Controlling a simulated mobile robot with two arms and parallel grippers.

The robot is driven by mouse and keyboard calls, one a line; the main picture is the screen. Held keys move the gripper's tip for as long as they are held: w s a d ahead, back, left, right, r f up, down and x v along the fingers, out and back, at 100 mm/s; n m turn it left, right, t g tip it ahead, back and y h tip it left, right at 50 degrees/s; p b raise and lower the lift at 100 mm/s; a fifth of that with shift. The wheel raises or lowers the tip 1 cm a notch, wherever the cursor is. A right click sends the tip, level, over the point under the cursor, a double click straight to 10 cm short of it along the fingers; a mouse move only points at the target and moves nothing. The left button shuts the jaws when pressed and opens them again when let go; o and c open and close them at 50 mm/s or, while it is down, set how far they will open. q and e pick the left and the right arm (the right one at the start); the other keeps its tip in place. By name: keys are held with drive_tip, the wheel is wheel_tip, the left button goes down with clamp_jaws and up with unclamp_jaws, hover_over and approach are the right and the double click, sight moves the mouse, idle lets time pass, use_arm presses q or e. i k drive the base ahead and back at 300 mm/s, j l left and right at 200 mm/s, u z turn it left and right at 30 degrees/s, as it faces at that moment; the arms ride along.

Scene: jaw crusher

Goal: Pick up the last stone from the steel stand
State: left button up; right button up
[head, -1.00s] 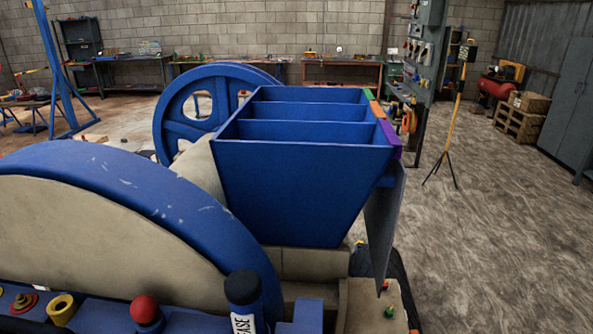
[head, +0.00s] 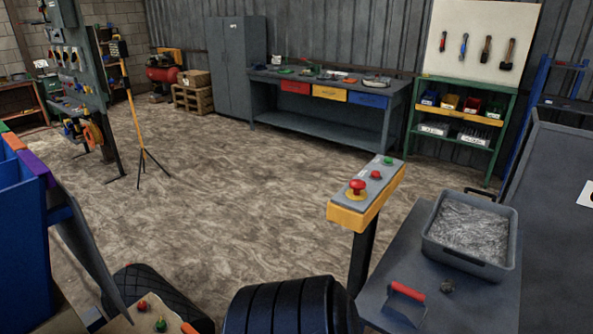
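A small dark grey stone (head: 447,286) lies on a grey steel stand (head: 480,305) at the lower right of the head view. It lies between a red-handled tool and a grey tub on the same top. No other loose stone shows on the visible part of the stand. Neither of my grippers is in view.
The grey tub (head: 468,262) holds pale grey material. The red-handled tool (head: 407,292) lies at the stand's left edge. A yellow control box (head: 366,197) on a post and a black ribbed drum (head: 290,308) are nearby. The blue hopper (head: 22,235) is at left. Open floor lies beyond.

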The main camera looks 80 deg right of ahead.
sight(448, 285)
drive_tip(key=z, duration=3.9)
drive_tip(key=i+l, duration=0.1)
drive_tip(key=l, duration=0.7)
drive_tip(key=l+u, duration=0.7)
drive_tip(key=l, duration=0.2)
drive_tip(key=l+u, duration=0.35)
drive_tip(key=i+l, duration=0.05)
drive_tip(key=l, duration=0.05)
